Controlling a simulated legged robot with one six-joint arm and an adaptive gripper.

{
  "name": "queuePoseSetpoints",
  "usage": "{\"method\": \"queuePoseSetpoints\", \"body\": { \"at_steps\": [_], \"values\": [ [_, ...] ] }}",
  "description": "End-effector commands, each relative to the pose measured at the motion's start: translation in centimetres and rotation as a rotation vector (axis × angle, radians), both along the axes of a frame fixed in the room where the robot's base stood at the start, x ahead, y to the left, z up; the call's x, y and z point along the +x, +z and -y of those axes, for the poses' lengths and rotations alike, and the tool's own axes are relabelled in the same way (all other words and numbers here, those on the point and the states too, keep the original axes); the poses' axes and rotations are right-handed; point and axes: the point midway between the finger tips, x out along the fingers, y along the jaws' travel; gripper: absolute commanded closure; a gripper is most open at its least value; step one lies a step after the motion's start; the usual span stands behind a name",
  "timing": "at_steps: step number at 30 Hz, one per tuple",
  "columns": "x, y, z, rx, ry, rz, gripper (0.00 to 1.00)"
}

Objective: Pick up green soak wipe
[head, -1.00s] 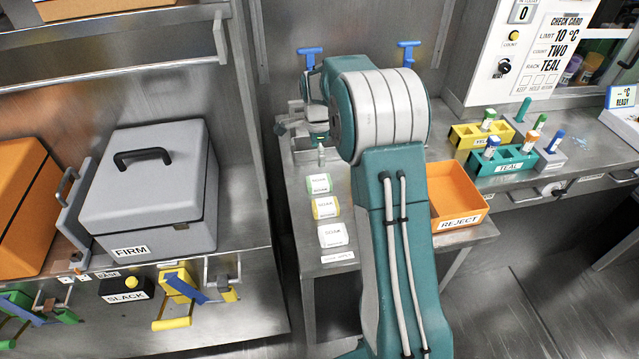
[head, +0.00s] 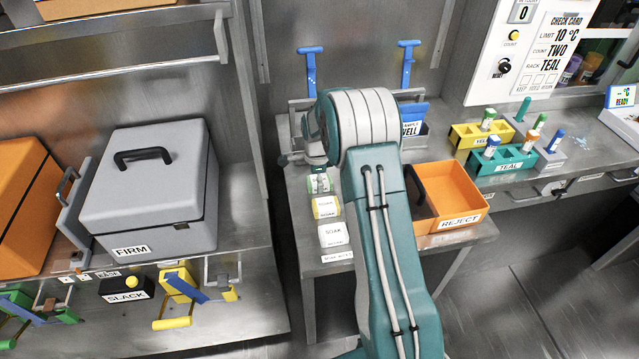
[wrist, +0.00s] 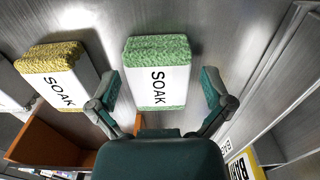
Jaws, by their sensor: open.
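The green soak wipe (wrist: 157,72) is a green sponge-like block with a white SOAK band, lying on the metal bench. In the wrist view it sits between and slightly ahead of the two fingers of my gripper (wrist: 160,88), which is open and empty, with a gap on each side. In the head view the green wipe (head: 313,187) is the rearmost of a row of wipes and is partly hidden by my gripper, which is just over it.
The yellow soak wipe (head: 326,207) and a white one (head: 332,235) lie in front of the green one. An orange REJECT bin (head: 452,190) stands right of my arm. A blue-handled rack (head: 412,138) stands behind. Bare bench lies left of the wipes.

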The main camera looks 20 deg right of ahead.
Motion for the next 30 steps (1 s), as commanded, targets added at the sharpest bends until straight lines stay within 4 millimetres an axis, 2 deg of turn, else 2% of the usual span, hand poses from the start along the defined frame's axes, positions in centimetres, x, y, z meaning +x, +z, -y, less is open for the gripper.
{"method": "queuePoseSetpoints", "body": {
  "at_steps": [5, 6, 8, 9, 10, 11, 23, 26, 30],
  "values": [
    [0.0, -0.1, 0.0, 0.000, 0.000, 0.001, 0.00],
    [0.0, -0.1, 0.0, 0.000, 0.000, 0.001, 0.05],
    [0.0, -0.1, 0.0, 0.000, 0.000, 0.001, 0.31],
    [0.0, -0.1, 0.0, 0.000, 0.000, 0.001, 0.48],
    [0.0, -0.1, 0.0, 0.000, 0.000, 0.001, 0.58],
    [0.0, -0.1, 0.0, 0.000, 0.000, 0.001, 0.61],
    [0.0, 0.0, 0.0, 0.000, 0.000, -0.001, 0.62],
    [0.0, 0.6, 0.0, 0.000, 0.000, 0.001, 0.62],
    [0.1, 2.5, 0.0, -0.001, 0.000, 0.004, 0.62]
  ]
}}
